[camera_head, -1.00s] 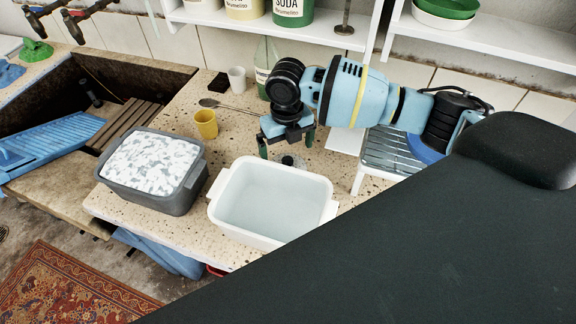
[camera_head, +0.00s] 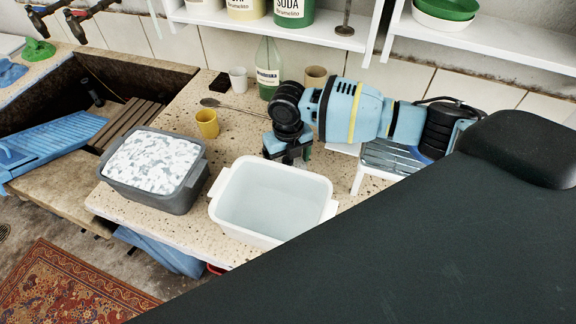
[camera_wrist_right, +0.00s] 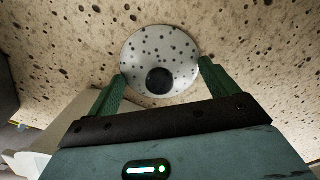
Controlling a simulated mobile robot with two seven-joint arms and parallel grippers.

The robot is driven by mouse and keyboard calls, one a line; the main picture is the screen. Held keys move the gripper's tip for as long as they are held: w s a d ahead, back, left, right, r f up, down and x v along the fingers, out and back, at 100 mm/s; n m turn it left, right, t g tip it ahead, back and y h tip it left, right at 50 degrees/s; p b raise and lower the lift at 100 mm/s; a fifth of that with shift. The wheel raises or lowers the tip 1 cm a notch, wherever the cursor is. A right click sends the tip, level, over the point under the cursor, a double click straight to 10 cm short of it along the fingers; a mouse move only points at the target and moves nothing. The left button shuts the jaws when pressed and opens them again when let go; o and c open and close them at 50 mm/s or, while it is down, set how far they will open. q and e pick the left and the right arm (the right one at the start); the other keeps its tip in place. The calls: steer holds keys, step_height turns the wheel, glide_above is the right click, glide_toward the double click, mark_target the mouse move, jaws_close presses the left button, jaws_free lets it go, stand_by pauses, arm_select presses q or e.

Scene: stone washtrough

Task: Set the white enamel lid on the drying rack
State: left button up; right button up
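The white enamel lid (camera_wrist_right: 146,48) is a round, dark-speckled disc with a black knob, lying on the stone counter in the right wrist view. My right gripper (camera_wrist_right: 160,72) is open, with one green finger on each side of the lid's near part. I cannot tell if the fingers touch the rim. In the head view my right gripper (camera_head: 288,157) points down at the counter behind the white tub and hides the lid. The drying rack (camera_head: 392,157), white with grey-blue slats, stands to its right, partly behind my right arm. My left gripper is not in view.
A white tub (camera_head: 268,235) stands in front of my right gripper. A grey tub (camera_head: 150,199) with foamy contents and a yellow cup (camera_head: 207,124) stand to the left. A glass bottle (camera_head: 267,70) and a beige cup (camera_head: 315,77) stand at the back, below a shelf (camera_head: 270,29).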

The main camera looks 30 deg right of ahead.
mark_target(288, 160)
steer(key=shift+s+f, duration=0.25)
steer(key=shift+f, duration=0.05)
steer(key=c, duration=1.4)
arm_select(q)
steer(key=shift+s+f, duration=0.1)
arm_select(e)
steer(key=shift+f, duration=0.1)
steer(key=shift+c, duration=0.8)
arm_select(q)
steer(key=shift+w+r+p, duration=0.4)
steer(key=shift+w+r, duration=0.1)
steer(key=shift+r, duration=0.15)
arm_select(e)
step_height(288, 160, up, 19)
steer(key=shift+w+f, duration=0.15)
steer(key=shift+w, duration=0.1)
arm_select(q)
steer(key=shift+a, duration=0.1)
